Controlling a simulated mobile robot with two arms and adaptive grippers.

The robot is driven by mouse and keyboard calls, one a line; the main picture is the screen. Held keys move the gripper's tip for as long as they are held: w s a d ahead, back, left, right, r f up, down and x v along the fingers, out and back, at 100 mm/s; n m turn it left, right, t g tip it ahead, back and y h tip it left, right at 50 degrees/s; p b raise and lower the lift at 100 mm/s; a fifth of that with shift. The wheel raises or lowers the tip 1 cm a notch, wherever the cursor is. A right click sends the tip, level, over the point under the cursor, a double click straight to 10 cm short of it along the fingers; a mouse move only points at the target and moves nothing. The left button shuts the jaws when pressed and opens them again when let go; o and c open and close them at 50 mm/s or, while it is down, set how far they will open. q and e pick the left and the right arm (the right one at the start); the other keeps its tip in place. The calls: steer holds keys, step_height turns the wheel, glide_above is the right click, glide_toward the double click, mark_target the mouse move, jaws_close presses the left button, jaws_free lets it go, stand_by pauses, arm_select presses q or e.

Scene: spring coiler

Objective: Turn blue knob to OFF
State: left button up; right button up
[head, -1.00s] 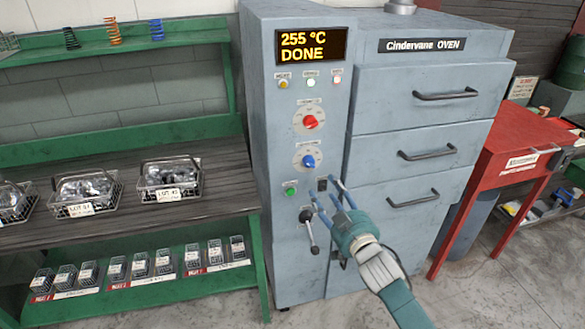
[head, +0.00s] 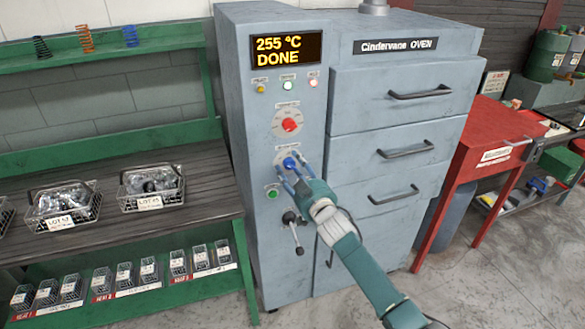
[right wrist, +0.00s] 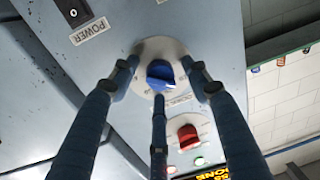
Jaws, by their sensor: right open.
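The blue knob (head: 289,163) sits on a round pale dial plate on the oven's control panel, below the red knob (head: 289,125). In the right wrist view the blue knob (right wrist: 160,74) lies between the fingertips of my right gripper (right wrist: 160,85). My right gripper (head: 292,172) is open at the blue knob, its fingers spread around it. I cannot tell whether any finger touches the knob. The dial's markings around the knob are too small or hidden to read. My left gripper is not in view.
A green button (head: 272,192) and a black-handled lever (head: 292,222) sit below the dial. A power switch (right wrist: 73,12) shows in the right wrist view. The display (head: 286,48) reads 255 °C DONE. Wire baskets (head: 152,187) stand on the bench at left.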

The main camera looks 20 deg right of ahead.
steer(key=c, duration=1.1)
steer(key=shift+c, duration=0.2)
steer(key=shift+n, duration=0.3)
steer(key=n, duration=0.4)
steer(key=shift+r, duration=0.15)
steer(key=n, duration=0.4)
steer(key=shift+a+n+g+p, duration=0.1)
steer(key=shift+n+g+p, duration=0.2)
steer(key=shift+n+p, duration=0.1)
steer(key=shift+n, duration=0.3)
